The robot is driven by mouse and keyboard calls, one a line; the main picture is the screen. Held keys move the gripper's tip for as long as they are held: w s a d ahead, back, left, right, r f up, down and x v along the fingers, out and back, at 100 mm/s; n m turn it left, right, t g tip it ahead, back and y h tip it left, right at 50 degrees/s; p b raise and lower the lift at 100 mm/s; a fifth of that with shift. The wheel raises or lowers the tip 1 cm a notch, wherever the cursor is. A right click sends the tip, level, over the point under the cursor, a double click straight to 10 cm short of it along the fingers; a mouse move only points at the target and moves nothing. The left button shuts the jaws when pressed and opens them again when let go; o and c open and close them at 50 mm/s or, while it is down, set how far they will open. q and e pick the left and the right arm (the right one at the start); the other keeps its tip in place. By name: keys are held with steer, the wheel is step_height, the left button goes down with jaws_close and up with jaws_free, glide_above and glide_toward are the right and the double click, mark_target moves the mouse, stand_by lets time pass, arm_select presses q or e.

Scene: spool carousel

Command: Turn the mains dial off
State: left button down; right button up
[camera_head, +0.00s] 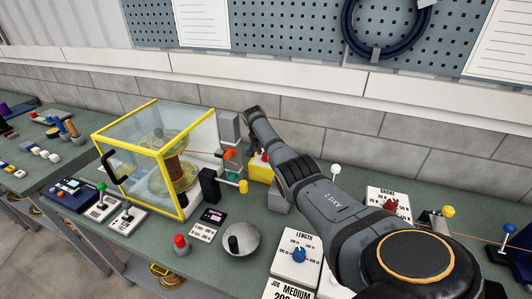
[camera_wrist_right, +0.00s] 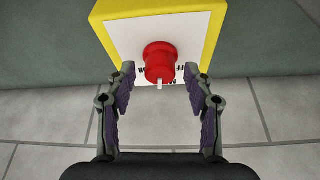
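The mains dial (camera_wrist_right: 160,62) is a red knob with a white pointer on a white plate. The plate is on the front of a yellow box (camera_wrist_right: 214,28), which also shows in the head view (camera_head: 260,173). In the right wrist view the pointer is toward the bottom of the picture. Upside-down lettering beside the knob is partly hidden. My right gripper (camera_wrist_right: 159,75) is open, with one fingertip on each side of the knob and a small gap at each side. In the head view my right arm hides most of the dial. My left gripper is not in view.
A yellow-framed clear guard box (camera_head: 158,158) stands left of the yellow box. A red button (camera_head: 181,244), a round grey dial (camera_head: 240,240) and a blue LENGTH knob (camera_head: 299,255) are on the bench in front. A grey block wall (camera_head: 400,140) rises behind.

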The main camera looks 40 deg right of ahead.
jaws_close()
steer(key=shift+r+n+p, duration=0.15)
steer(key=shift+n+p, duration=0.15)
steer(key=shift+p, duration=0.25)
steer(key=n+p, duration=0.1)
steer(key=p, duration=0.1)
steer(key=n+t+p, duration=0.1)
steer(key=shift+s+d+r+n+y+p, duration=0.1)
steer(key=shift+s+r+n+y+p, duration=0.05)
steer(key=shift+n+y+p, duration=0.2)
steer(key=shift+n+p, duration=0.35)
steer(key=shift+n, duration=0.1)
steer(key=shift+d+f+n+t+y+p, duration=0.15)
steer(key=shift+n+t+y+p, duration=0.3)
steer(key=shift+n, duration=0.75)
steer(key=shift+f+n+t, duration=0.1)
steer(key=shift+n+t, duration=0.15)
steer(key=shift+n, duration=0.55)
steer(key=shift+n+y, duration=0.6)
steer(key=shift+n, duration=0.5)
